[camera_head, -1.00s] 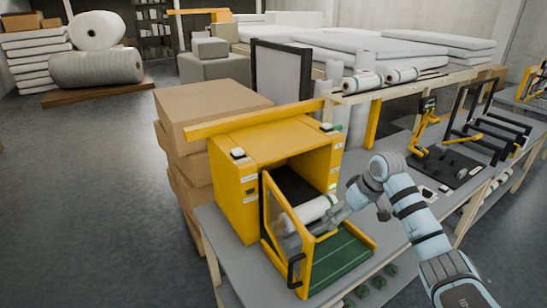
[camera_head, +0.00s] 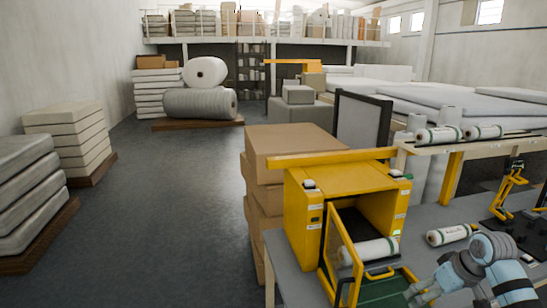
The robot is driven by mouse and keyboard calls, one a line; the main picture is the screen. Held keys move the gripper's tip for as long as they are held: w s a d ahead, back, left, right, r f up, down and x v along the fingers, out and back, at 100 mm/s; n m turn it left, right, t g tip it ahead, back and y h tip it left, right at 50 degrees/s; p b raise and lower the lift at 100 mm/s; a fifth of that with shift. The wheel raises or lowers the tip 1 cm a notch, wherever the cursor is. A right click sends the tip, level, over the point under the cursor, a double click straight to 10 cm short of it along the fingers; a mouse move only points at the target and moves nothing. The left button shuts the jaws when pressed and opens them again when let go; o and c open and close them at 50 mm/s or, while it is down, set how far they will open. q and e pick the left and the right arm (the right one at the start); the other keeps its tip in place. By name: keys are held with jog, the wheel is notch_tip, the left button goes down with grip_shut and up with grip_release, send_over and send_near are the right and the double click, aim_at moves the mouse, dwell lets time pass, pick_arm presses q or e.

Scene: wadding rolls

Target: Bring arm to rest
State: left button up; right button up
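My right arm comes in at the lower right corner, and its grey gripper (camera_head: 420,291) is at the bottom edge, in front of the yellow box (camera_head: 362,190) on the grey table. The finger gap is too small to make out. A white wadding roll (camera_head: 370,251) lies in the box's open front, above a green base (camera_head: 388,290). The gripper looks apart from this roll. A second white roll (camera_head: 450,234) lies on the table right of the box, behind my arm. My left gripper is not in view.
The box's yellow-framed door (camera_head: 342,250) stands open toward me. Stacked cardboard boxes (camera_head: 290,145) rise behind it on the left. A wooden shelf (camera_head: 470,145) with rolls is at the right. Open floor (camera_head: 170,220) lies on the left.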

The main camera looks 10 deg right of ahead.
jog(key=w+d+m+t+h, duration=0.2)
jog(key=w+d+t, duration=0.1)
jog(key=w+d, duration=0.25)
notch_tip(320, 180, down, 6)
jog(key=d+h, duration=0.1)
jog(key=h, duration=0.1)
jog(key=s+a+f, duration=0.3)
jog(key=s+f, duration=0.2)
jog(key=f, duration=0.6)
jog(key=s+a+f, duration=0.3)
jog(key=s+f, duration=0.3)
jog(key=f, duration=0.5)
jog(key=s+a+f+n+g+y, duration=0.1)
jog(key=s+a+f+g, duration=0.1)
jog(key=s+a+f, duration=0.55)
jog(key=s+a+f+g, duration=0.1)
jog(key=s+a+f, duration=0.3)
jog(key=s+f, duration=0.65)
jog(key=s+a+f+g+y, duration=0.1)
jog(key=s+a, duration=0.3)
jog(key=s, duration=0.6)
jog(key=s+a+f+g+b, duration=0.1)
jog(key=s+a, duration=0.3)
jog(key=s, duration=0.7)
jog(key=shift+a+g+y, duration=0.15)
jog(key=shift+g+y, duration=0.25)
jog(key=shift+g, duration=0.2)
